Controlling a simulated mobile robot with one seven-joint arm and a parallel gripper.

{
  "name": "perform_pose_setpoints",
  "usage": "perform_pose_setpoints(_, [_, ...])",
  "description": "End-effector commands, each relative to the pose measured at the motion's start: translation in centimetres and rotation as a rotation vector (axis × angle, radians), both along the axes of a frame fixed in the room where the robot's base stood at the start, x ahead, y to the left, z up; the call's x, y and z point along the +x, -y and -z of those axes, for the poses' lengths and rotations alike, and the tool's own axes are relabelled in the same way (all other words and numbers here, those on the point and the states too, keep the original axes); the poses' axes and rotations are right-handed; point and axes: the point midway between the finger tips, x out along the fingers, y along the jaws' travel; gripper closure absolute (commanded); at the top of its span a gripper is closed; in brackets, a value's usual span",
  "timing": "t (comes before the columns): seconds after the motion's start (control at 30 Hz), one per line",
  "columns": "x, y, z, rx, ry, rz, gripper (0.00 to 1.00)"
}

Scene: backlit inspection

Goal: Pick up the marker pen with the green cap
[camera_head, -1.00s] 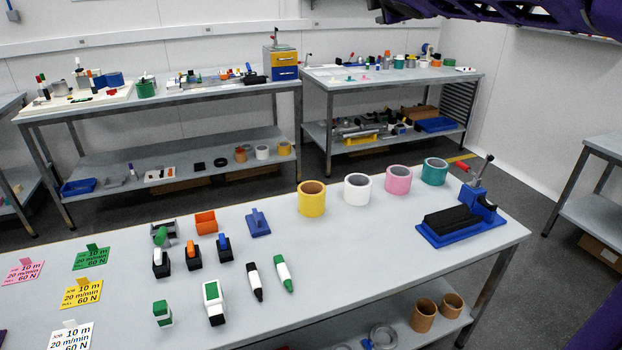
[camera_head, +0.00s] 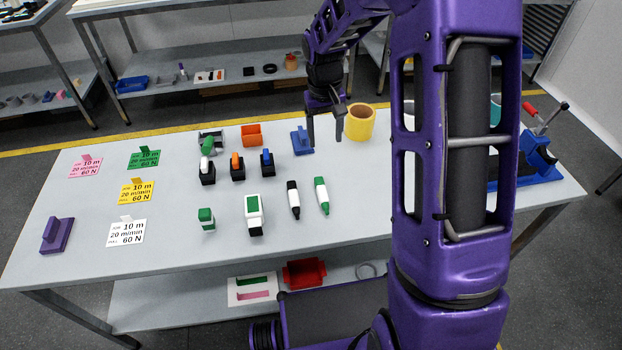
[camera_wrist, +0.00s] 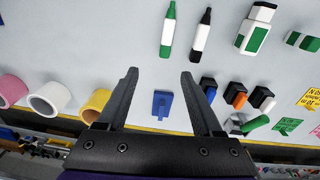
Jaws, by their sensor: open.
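The marker pen with the green cap (camera_head: 322,196) lies on the near table, white in the middle with green at both ends. It also shows in the wrist view (camera_wrist: 168,31) near the top, beyond my fingertips. A marker with a black cap (camera_head: 294,199) lies close beside it, on its left in the head view and on its right in the wrist view (camera_wrist: 200,36). My gripper (camera_head: 325,140) is open and empty, pointing down toward the back of the table, behind the pen. In the wrist view its fingers (camera_wrist: 160,74) stand apart with nothing held between them.
A blue block with a handle (camera_head: 302,142) and a yellow roll (camera_head: 360,122) are near my gripper. A white-and-green box (camera_head: 254,215) and a green-topped block (camera_head: 206,219) lie left of the markers. My arm hides part of the table's right. Table space in front of the pen is clear.

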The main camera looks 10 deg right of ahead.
Motion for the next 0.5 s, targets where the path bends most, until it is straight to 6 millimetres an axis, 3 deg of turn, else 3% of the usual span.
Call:
perform_pose_setpoints(0.23, [-1.1,-0.7,2.7,0.056,-0.051,0.062,0.32])
perform_pose_setpoints(0.5, [-1.1,-0.7,8.6,0.055,-0.049,0.059,0.32])
